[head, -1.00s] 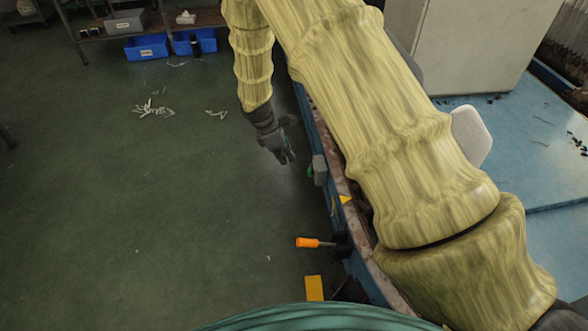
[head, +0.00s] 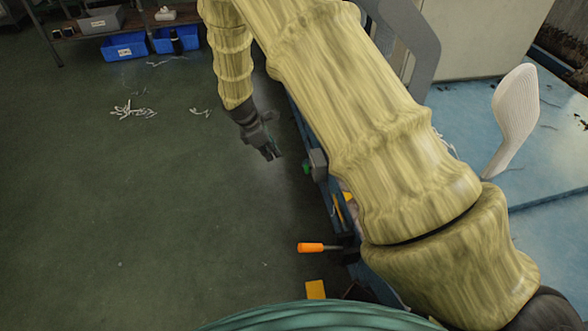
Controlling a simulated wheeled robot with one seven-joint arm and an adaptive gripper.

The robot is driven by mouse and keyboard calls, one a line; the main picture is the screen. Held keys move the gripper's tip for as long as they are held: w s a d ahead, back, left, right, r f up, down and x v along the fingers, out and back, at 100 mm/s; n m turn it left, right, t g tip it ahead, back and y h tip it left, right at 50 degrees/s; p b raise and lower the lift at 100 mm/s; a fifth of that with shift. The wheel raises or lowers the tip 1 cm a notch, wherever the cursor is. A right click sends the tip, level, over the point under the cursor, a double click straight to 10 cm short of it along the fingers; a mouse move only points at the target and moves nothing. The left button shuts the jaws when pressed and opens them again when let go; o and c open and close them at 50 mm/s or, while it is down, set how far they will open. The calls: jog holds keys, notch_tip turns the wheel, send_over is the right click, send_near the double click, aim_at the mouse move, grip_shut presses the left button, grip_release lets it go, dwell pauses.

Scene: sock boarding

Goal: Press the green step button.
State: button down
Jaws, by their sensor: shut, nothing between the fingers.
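The green step button (head: 306,168) sits on the left face of a small grey box (head: 318,164) on the side of the blue machine. It is small in the head view and seen from the side. My gripper (head: 272,153) hangs from my arm to the left of the button and slightly higher in the picture. Its fingers are shut and empty, with a visible gap between them and the button. My upper arm covers part of the machine to the right of the box.
An orange-handled lever (head: 311,247) sticks out from the machine side below the button, near a yellow block (head: 315,289). A white foot-shaped board (head: 516,108) stands over the blue top (head: 560,170). Blue bins (head: 124,46) are at the upper left. The floor left of my gripper is mostly clear.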

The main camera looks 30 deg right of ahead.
aim_at(308, 169)
jog(key=shift+f, duration=0.1)
jog(key=s+d+f+b, duration=0.1)
jog(key=d+f, duration=0.6)
jog(key=f, duration=0.2)
jog(key=shift+s+d+b, duration=0.25)
jog(key=shift+s+b, duration=0.1)
jog(key=shift+s, duration=0.05)
jog(key=shift+f, duration=0.1)
